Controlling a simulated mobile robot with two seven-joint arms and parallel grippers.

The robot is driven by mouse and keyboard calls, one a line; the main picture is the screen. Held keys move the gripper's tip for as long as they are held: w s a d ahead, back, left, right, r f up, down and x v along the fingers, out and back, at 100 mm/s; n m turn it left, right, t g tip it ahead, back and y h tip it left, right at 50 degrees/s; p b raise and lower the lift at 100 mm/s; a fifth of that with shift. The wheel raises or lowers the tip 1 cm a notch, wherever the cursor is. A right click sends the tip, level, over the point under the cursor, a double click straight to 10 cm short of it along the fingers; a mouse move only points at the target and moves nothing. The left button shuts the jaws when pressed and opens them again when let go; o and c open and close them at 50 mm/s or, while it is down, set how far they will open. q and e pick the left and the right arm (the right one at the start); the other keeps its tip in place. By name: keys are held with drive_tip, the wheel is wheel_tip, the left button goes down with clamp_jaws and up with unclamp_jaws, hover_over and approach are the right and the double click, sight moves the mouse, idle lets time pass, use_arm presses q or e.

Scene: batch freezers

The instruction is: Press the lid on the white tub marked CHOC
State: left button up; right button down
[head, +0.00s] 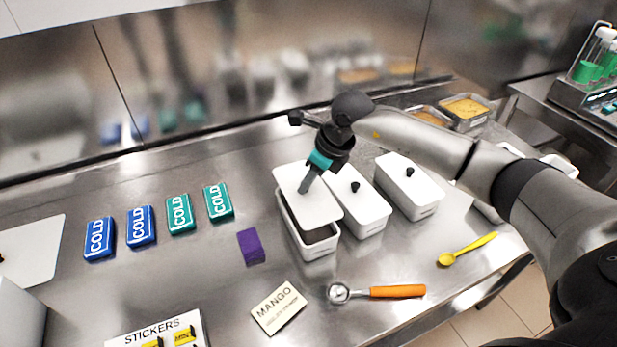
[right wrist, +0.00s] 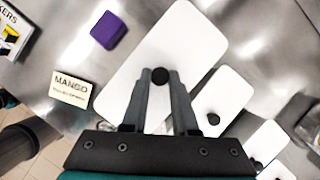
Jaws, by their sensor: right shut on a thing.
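My right gripper (head: 304,187) is shut on the black knob of a white lid (head: 321,208). In the right wrist view the fingertips (right wrist: 160,78) close on the knob, with the white lid (right wrist: 195,40) beneath. The lid is over a white tub (head: 308,246), apart from its rim at the front, where a strip of the dark opening shows. I cannot tell whether its back edge touches. No CHOC marking is readable on this tub. My left gripper is not in view.
Two lidded white tubs, one close beside (head: 358,204) and one farther right (head: 408,187), stand on the steel counter. A purple block (head: 251,246), a MANGO card (head: 278,307), an orange-handled scoop (head: 396,291) and a yellow spoon (head: 468,249) lie around. Several COLD packs (head: 140,226) lie left.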

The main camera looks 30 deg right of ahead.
sight(312, 194)
drive_tip(key=shift+f+b, duration=2.05)
drive_tip(key=shift+f, duration=0.9)
drive_tip(key=shift+f+b, duration=0.15)
drive_tip(key=shift+b, duration=0.15)
drive_tip(key=shift+c, duration=0.6)
unclamp_jaws()
drive_tip(key=shift+r+p, duration=2.5)
drive_tip(key=shift+r, duration=1.05)
